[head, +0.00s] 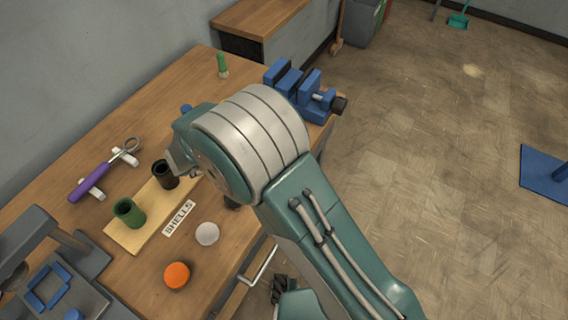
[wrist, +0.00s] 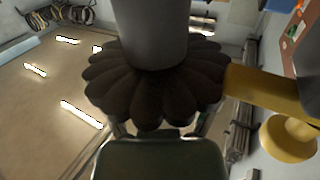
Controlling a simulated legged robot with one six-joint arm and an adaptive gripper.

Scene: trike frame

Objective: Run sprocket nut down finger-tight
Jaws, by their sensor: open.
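In the wrist view, a dark scalloped, petal-edged part (wrist: 155,88) fills the upper middle; I cannot tell whether it is the sprocket nut. A thick grey cylinder (wrist: 150,30) meets its middle from the top of the picture. A yellow tube (wrist: 262,88), likely of the trike frame, runs right from beside it. My gripper (wrist: 160,130) is open below the scalloped part, with pale finger parts to either side of a dark body; whether it touches is unclear. In the head view my arm hides most of the gripper, and no trike frame shows.
The head view shows a wooden bench with a blue vise (head: 300,88), purple-handled tool (head: 92,182), green cup (head: 129,212), black cup (head: 165,174), white disc (head: 207,234) and orange disc (head: 177,275). Open floor (head: 450,190) lies right, with a blue plate (head: 545,172).

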